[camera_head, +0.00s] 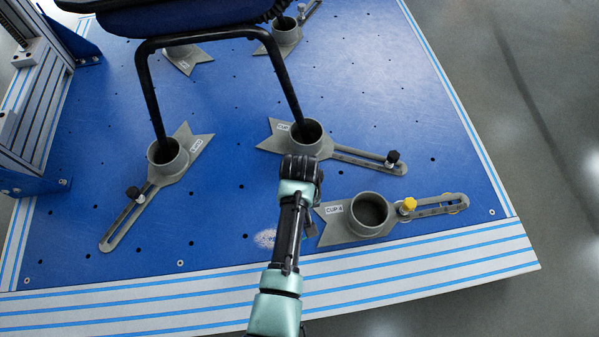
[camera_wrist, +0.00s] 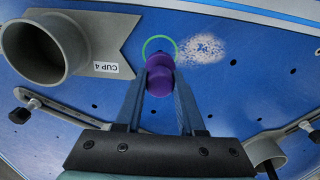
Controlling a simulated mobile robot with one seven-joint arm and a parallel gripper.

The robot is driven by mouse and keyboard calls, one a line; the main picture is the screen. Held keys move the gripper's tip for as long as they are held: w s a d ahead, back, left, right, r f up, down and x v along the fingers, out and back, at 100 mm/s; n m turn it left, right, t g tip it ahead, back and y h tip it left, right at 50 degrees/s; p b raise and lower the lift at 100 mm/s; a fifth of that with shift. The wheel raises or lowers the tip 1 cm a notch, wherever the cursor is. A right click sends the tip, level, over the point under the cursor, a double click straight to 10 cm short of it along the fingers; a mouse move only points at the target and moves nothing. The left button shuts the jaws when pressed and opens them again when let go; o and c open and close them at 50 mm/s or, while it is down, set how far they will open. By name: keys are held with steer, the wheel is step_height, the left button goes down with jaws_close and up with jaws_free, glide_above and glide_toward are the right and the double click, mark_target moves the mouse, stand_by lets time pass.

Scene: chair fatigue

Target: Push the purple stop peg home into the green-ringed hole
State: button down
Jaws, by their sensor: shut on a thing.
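The purple stop peg (camera_wrist: 158,76) is between the fingertips of my gripper (camera_wrist: 160,68) in the wrist view. My gripper is shut on it. The green ring (camera_wrist: 159,41) around the hole lies on the blue plate just beyond the peg's far end. The peg overlaps the near part of the ring and hides the hole, so I cannot tell whether its tip is in it. In the head view my arm hides the peg and ring; my gripper (camera_head: 301,205) is low over the plate, left of cup 4.
Cup 4 (camera_head: 335,224), a grey holder with a yellow knob (camera_head: 409,204), lies right of my gripper. Other grey cups hold the chair's black legs (camera_head: 287,88). A pale speckled patch (camera_wrist: 202,48) lies beside the ring.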

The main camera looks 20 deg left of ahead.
steer(key=shift+f+b, duration=0.5)
steer(key=shift+f, duration=0.55)
steer(key=shift+p, duration=0.85)
stand_by(0.9)
steer(key=shift+f+b, duration=1.5)
steer(key=shift+f, duration=0.6)
steer(key=shift+c, duration=2.2)
jaws_free()
steer(key=shift+r, duration=0.1)
step_height(320, 180, up, 13)
steer(key=p, duration=0.9)
